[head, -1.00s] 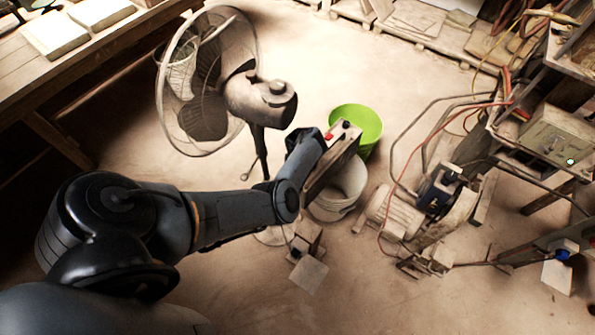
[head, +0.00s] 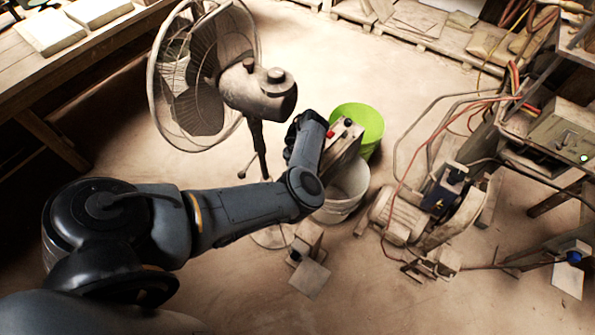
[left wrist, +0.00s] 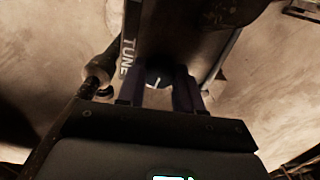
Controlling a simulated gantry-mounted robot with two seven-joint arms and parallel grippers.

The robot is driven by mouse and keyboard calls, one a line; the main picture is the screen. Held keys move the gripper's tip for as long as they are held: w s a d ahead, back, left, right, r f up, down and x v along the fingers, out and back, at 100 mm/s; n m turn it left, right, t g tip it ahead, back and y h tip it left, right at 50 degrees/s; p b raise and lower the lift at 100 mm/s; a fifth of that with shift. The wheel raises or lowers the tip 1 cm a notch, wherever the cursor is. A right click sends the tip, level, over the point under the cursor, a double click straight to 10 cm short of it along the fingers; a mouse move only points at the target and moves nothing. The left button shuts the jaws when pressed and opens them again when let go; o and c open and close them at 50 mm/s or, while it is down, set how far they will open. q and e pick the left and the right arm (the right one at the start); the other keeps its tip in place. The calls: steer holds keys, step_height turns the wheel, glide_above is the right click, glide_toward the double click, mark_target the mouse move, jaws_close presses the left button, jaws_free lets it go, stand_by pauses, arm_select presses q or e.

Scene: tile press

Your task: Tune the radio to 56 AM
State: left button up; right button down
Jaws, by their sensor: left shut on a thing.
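In the left wrist view, a dark panel lettered TUNE (left wrist: 127,58) faces my left gripper (left wrist: 158,86). A small round knob (left wrist: 153,79) with a white pointer line sits between the two fingers, which are shut on it. No frequency display or number can be read. In the head view, my left gripper (head: 294,138) is at the far end of my arm, beside a box with a red button and a dark knob (head: 343,143). My arm covers part of that box, and the fingers are hidden there. My right gripper is not in view.
A standing fan (head: 258,92) is close to the left of my arm. A green bucket (head: 360,117) and a white bucket (head: 347,190) stand behind the box. A motor machine (head: 398,215) and a grey box with a green light (head: 560,135) are at right.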

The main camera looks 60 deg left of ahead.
arm_select(q)
steer(key=n+b, duration=0.2)
steer(key=n, duration=0.1)
steer(key=n+b, duration=0.3)
steer(key=shift+f+n, duration=0.2)
steer(key=shift+n, duration=0.1)
steer(key=n+b, duration=0.3)
steer(key=n, duration=0.1)
steer(key=shift+n+b, duration=0.3)
steer(key=shift+b, duration=0.1)
steer(key=shift+s+a+r+n+b, duration=0.15)
steer(key=shift+n+b, duration=0.35)
steer(key=shift+n, duration=0.3)
steer(key=shift+r, duration=0.1)
steer(key=o, duration=1)
steer(key=shift+o, duration=0.2)
